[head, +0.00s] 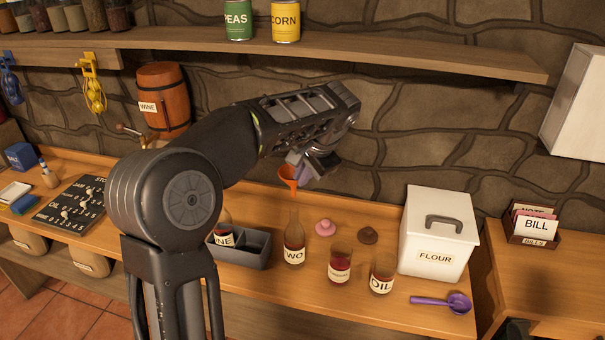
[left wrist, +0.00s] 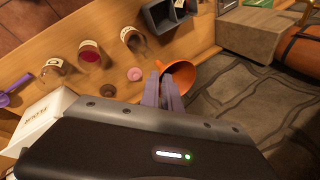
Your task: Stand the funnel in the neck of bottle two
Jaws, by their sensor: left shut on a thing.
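My left gripper (head: 306,172) is shut on the orange funnel (head: 288,174), its pale purple fingers on the rim. The funnel's mouth faces up and its thin spout points down over bottle two (head: 294,244), labelled "WO" in what shows. The spout tip looks just above the bottle's neck; I cannot tell the exact gap. A dark shape at the head view's bottom right may be my right gripper (head: 515,329).
A grey divided crate (head: 240,254) holding a bottle stands left of bottle two. A shelf (head: 400,62) runs above.

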